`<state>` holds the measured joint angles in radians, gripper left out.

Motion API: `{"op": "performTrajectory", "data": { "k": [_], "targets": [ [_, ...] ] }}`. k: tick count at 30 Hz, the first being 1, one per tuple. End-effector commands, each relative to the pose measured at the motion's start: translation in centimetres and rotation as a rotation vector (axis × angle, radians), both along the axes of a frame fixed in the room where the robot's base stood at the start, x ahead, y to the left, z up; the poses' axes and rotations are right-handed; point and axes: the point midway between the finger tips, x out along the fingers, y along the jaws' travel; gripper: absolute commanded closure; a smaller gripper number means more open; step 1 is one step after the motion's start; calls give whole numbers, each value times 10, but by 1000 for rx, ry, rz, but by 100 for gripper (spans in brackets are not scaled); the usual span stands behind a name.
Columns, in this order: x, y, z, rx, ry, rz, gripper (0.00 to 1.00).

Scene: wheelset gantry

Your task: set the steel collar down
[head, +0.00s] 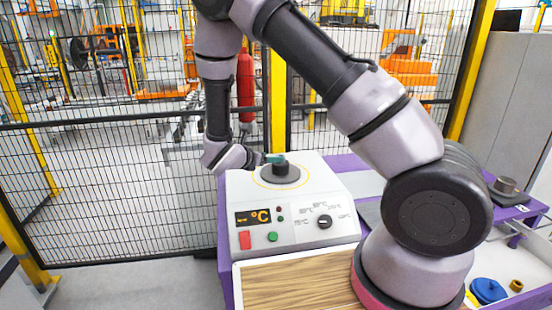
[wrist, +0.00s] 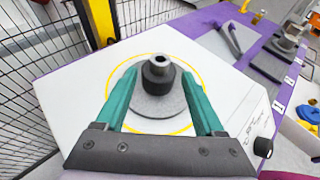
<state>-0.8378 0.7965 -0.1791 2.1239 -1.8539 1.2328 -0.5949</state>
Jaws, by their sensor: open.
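A dark steel collar (wrist: 158,76) sits upright on a round grey plate (wrist: 170,108) on top of the white heater. A lighter hollow tip sticks up from its middle; I cannot tell whether it is part of the collar or a post. My gripper (wrist: 160,73) is open, its two teal fingers on either side of the collar with a gap showing at each side. In the head view my gripper (head: 274,158) is at the top of the collar (head: 281,168), coming in from the left; the fingers are partly hidden there.
The white heater (head: 330,193) has a yellow ring, a °C display (head: 253,217), a knob and buttons. It stands on a purple bench beside a wooden board (head: 300,284). A mesh fence (head: 90,190) runs close behind.

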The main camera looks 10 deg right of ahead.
Motion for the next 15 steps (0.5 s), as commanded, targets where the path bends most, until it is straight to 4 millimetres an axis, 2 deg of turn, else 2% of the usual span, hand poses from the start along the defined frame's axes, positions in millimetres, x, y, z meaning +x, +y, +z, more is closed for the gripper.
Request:
{"op": "performTrajectory", "data": {
  "k": [3,9,12,15],
  "targets": [
    [-16,17,10,2,0,4,30],
    [-33,34,19,1,-1,1,30],
    [-36,33,25,16,-6,-20,30],
    [-40,15,42,89,-27,-112,30]
  ]
}}
